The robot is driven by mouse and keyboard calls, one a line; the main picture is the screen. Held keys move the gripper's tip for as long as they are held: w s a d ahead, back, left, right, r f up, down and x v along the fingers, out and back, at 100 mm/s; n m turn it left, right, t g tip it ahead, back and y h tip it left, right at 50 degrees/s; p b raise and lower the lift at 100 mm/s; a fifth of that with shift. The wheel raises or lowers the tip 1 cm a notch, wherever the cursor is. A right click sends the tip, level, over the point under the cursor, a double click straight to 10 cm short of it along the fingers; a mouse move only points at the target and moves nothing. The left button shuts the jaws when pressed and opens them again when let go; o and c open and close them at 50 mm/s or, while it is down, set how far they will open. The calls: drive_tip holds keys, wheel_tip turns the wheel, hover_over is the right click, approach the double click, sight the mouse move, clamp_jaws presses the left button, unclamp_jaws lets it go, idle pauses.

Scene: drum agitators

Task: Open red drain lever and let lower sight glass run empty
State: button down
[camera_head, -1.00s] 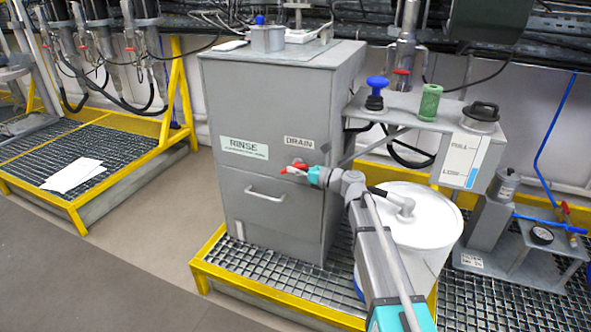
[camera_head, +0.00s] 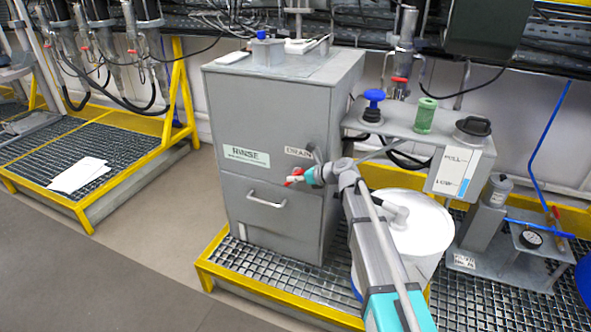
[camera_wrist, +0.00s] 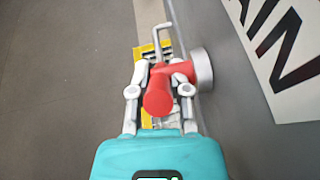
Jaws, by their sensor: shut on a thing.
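The red drain lever (camera_head: 296,177) is on the front of the grey rinse cabinet (camera_head: 262,112), below the DRAIN label (camera_head: 298,152). In the wrist view the lever (camera_wrist: 158,90) has a rounded red grip and sits by a round silver hub (camera_wrist: 203,69). My gripper (camera_head: 306,176) is at the lever. In the wrist view its pale fingers (camera_wrist: 159,91) stand on both sides of the red grip, shut on it. A narrow pale strip (camera_head: 243,232) is low on the cabinet front; I cannot tell whether it is the lower sight glass or its level.
A drawer handle (camera_head: 266,201) sticks out below the lever. A white drum (camera_head: 424,232) stands right of the cabinet, beside my arm. A FULL/LOW gauge box (camera_head: 484,165) is at right. The yellow platform edge (camera_head: 280,298) borders the open floor in front.

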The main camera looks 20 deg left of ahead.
drive_tip(key=h+p, duration=0.3)
drive_tip(key=p, duration=0.1)
drive_tip(key=shift+a+r+h+p, duration=0.2)
drive_tip(key=shift+r+h+p, duration=0.1)
drive_tip(key=shift+h+p, duration=0.1)
drive_tip(key=shift+f+g+h+p, duration=0.15)
drive_tip(key=shift+h+p, duration=0.65)
drive_tip(key=shift+h, duration=0.15)
drive_tip(key=shift+f+g+h+p, duration=0.1)
drive_tip(key=shift+g+h+p, duration=0.05)
drive_tip(key=shift+h+p, duration=0.7)
drive_tip(key=c, duration=0.6)
unclamp_jaws()
drive_tip(key=shift+f+b, duration=0.2)
drive_tip(key=shift+b, duration=0.25)
